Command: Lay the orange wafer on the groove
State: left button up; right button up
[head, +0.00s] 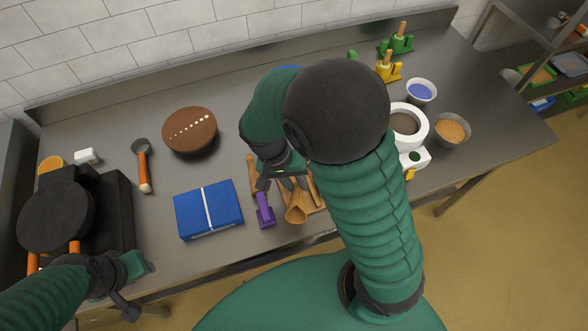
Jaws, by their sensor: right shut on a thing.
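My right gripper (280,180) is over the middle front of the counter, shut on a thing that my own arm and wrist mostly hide. Just below it are tan wafer-like pieces, one a cone shape (295,213), on a tan board. I cannot tell which piece is the orange wafer, or whether it is the thing held. No groove can be made out for certain. A purple item (265,212) lies beside the gripper's left side. My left gripper (128,288) is low at the left front, apart from the counter items; its finger gap is unclear.
A blue box (208,209) with a white stripe and a round brown piece (190,131) with white dots lie left of the gripper. A black appliance (58,212) stands far left. White and grey bowls (452,129) stand right.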

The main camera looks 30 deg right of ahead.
jog(key=w+d, duration=0.1)
jog(key=w, duration=0.1)
jog(key=w+d, duration=0.1)
jog(key=w+d+p, duration=0.1)
jog(key=w, duration=0.1)
jog(key=shift+w+f, duration=0.3)
jog(key=shift+w, duration=0.05)
notch_tip(320, 180, down, 3)
jog(key=shift+s+a, duration=0.1)
jog(key=shift+s, duration=0.05)
jog(key=shift+f, duration=0.25)
jog(key=o, duration=1)
jog(key=v, duration=1.2)
jog(key=s+f+n+t+y, duration=0.1)
jog(key=s+n, duration=0.1)
jog(key=s, duration=0.1)
jog(key=s+a+f+n+t+y, duration=0.1)
jog(key=s+n+t, duration=0.1)
jog(key=s, duration=0.1)
jog(key=s+a+f+n+t, duration=0.1)
jog(key=s+n+t, duration=0.1)
jog(key=s+n, duration=0.1)
jog(key=shift+s+a+y+b, duration=0.2)
jog(key=shift+y+b, duration=0.15)
jog(key=shift+y, duration=0.05)
jog(key=shift+w+a+f, duration=0.15)
jog(key=shift+w, duration=0.3)
